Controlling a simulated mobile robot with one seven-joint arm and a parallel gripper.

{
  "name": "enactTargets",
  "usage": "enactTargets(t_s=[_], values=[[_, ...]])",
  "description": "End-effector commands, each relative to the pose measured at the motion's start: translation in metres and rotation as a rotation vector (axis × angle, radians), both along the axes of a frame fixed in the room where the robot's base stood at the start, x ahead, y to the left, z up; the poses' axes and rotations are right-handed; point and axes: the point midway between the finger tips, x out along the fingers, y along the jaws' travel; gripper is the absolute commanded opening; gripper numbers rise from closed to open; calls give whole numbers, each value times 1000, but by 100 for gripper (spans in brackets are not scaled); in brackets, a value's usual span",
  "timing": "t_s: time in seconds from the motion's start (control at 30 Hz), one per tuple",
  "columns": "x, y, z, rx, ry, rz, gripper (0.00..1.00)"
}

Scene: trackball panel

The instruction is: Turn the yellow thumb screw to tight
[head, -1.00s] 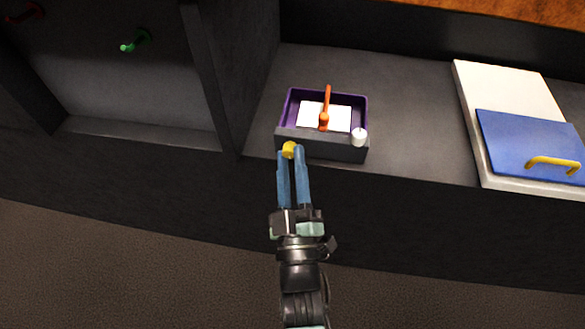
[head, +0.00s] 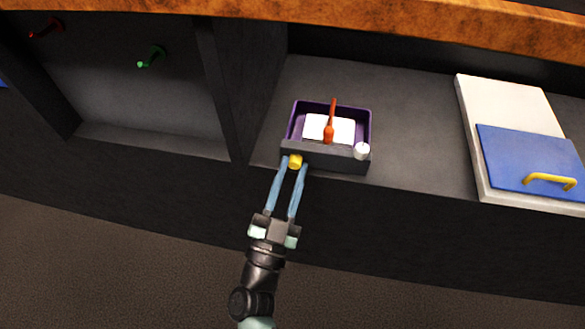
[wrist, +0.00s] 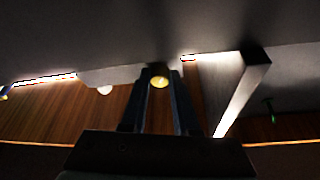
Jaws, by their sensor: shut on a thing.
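The yellow thumb screw (head: 295,161) sits on the front face of a small dark box with a purple rim, near its left end. My gripper (head: 294,165) reaches up from below with its two blue fingers on either side of the screw, shut on it. In the wrist view the yellow screw (wrist: 159,82) shows between the fingertips (wrist: 159,88). The screw's mark or angle is too small to tell.
The box (head: 368,122) holds a white pad and an orange-red lever (head: 329,130); a white knob (head: 362,150) is at its front right. A blue panel with a yellow handle (head: 549,182) lies right. A dark upright divider (head: 226,90) stands left. Green (head: 151,58) and red (head: 46,29) pegs are further left.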

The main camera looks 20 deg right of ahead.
Motion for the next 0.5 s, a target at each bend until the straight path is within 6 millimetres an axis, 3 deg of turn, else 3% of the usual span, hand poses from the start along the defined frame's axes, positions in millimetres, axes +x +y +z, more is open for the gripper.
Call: enactTargets(t_s=[0.5], values=[[2, 3, 3, 240, -166, 0, 0]])
